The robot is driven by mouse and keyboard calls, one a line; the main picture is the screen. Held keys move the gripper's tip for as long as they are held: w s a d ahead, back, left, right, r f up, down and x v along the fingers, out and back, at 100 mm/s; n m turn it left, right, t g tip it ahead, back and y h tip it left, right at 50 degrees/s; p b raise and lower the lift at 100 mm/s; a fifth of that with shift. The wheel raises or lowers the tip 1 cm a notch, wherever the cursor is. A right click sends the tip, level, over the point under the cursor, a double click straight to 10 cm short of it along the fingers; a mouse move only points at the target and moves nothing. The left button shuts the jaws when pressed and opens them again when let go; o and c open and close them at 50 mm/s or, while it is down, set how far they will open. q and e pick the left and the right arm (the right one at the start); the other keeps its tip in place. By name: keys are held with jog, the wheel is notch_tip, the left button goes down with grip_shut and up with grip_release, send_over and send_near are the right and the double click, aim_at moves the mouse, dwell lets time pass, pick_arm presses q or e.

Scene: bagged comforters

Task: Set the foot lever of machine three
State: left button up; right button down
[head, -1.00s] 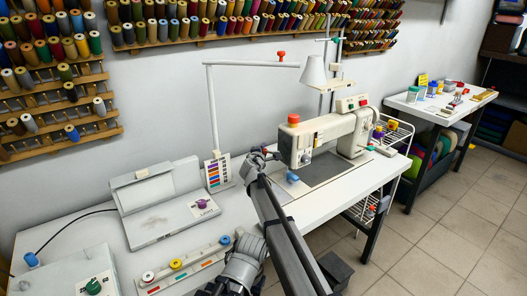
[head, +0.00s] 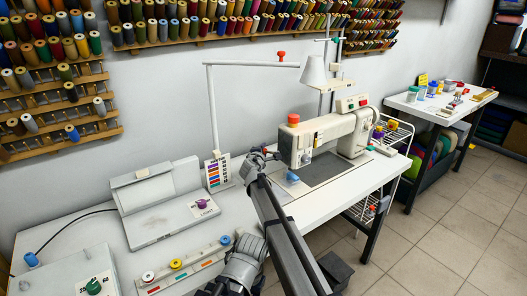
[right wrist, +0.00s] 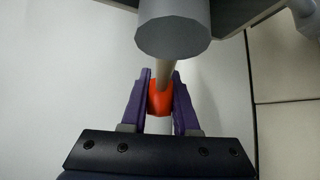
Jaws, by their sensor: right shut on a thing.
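A white sewing machine (head: 335,135) stands on the white table, with an orange-red knob (head: 293,118) on top. My right gripper (head: 270,154) is at the left end of the machine, small and partly hidden in the head view. In the right wrist view, its purple fingers (right wrist: 159,100) are shut on an orange-red knob (right wrist: 160,98) on a pale rod. A grey cylinder (right wrist: 173,35) hides the rod's upper part. I cannot tell which machine is number three.
Left of the machine are a grey hinged box (head: 165,205), a card with coloured bars (head: 217,169) and a strip with coloured knobs (head: 185,268). A pale post with a lamp arm (head: 211,110) rises behind. A wire rack (head: 398,140) stands right; the tiled floor (head: 430,225) is mostly clear.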

jog(key=shift+r, duration=0.2)
notch_tip(320, 180, up, 6)
jog(key=p, duration=0.6)
jog(key=shift+p, duration=0.3)
jog(key=shift+w+a+r, duration=0.1)
jog(key=c, duration=0.7)
grip_release()
jog(key=shift+o, duration=0.2)
